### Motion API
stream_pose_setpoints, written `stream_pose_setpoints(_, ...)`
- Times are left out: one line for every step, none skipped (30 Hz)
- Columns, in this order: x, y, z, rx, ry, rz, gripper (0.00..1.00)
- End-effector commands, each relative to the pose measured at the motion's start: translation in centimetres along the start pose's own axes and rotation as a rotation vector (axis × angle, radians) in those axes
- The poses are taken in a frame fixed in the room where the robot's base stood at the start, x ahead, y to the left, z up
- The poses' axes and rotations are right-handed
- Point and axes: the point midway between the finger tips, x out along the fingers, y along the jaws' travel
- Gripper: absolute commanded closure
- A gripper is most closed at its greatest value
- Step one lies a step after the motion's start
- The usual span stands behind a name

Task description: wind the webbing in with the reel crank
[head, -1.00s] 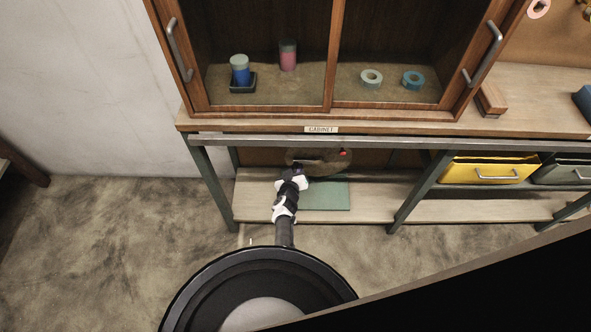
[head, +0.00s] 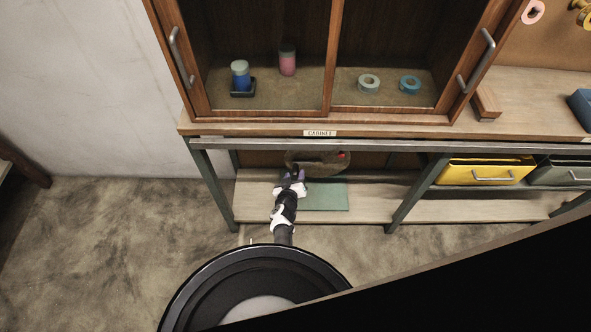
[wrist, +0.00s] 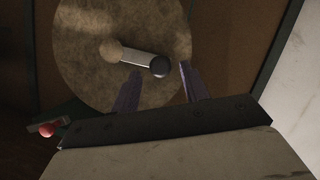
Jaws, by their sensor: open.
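The reel is a large round disc (wrist: 85,75) with a mottled tan face; in the head view its upper part (head: 318,158) shows under the bench. The crank (wrist: 135,57) is a pale bar from the tan hub (wrist: 111,50) to a dark round knob (wrist: 160,67). My gripper (wrist: 159,70) is open, its two purple fingers on either side of the knob in the wrist view. I cannot tell whether they touch it or how deep they reach. In the head view my gripper (head: 291,171) is in front of the reel. I cannot make out the webbing.
A red ball-like part (wrist: 47,128) on a green piece lies beside the disc. Bench legs (head: 213,185) stand either side of the opening. A yellow drawer (head: 484,171) is at right.

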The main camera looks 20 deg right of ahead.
Motion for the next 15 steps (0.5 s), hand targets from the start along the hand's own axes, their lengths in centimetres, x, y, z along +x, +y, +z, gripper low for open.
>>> stream_pose_setpoints(-1.5,0.2,-0.5,-0.003,-0.002,-0.003,0.55)
stream_pose_setpoints(-2.1,0.2,-0.6,-0.002,-0.001,-0.004,0.55)
stream_pose_setpoints(-3.0,0.3,-0.5,-0.003,-0.002,-0.003,0.55)
stream_pose_setpoints(-3.7,0.3,-0.5,-0.003,-0.002,-0.002,0.55)
stream_pose_setpoints(-4.4,0.3,-0.5,-0.003,-0.002,-0.003,0.55)
stream_pose_setpoints(-5.2,0.3,-0.5,-0.003,-0.002,-0.003,0.55)
stream_pose_setpoints(-5.8,0.3,-0.5,-0.003,-0.002,-0.002,0.55)
stream_pose_setpoints(-6.4,0.4,-0.4,-0.003,-0.002,-0.001,0.55)
stream_pose_setpoints(-7.2,0.3,-0.3,-0.002,-0.003,-0.001,0.55)
stream_pose_setpoints(-7.8,0.3,-0.4,-0.002,-0.002,-0.001,0.55)
stream_pose_setpoints(-8.3,0.3,-0.3,-0.002,-0.002,-0.001,0.55)
stream_pose_setpoints(-8.8,0.3,-0.2,-0.001,-0.002,0.000,0.55)
stream_pose_setpoints(-9.2,0.3,-0.2,-0.001,-0.002,0.001,0.55)
stream_pose_setpoints(-9.5,0.3,-0.1,-0.002,-0.002,0.001,0.55)
stream_pose_setpoints(-9.8,0.2,-0.2,-0.002,-0.001,0.001,0.55)
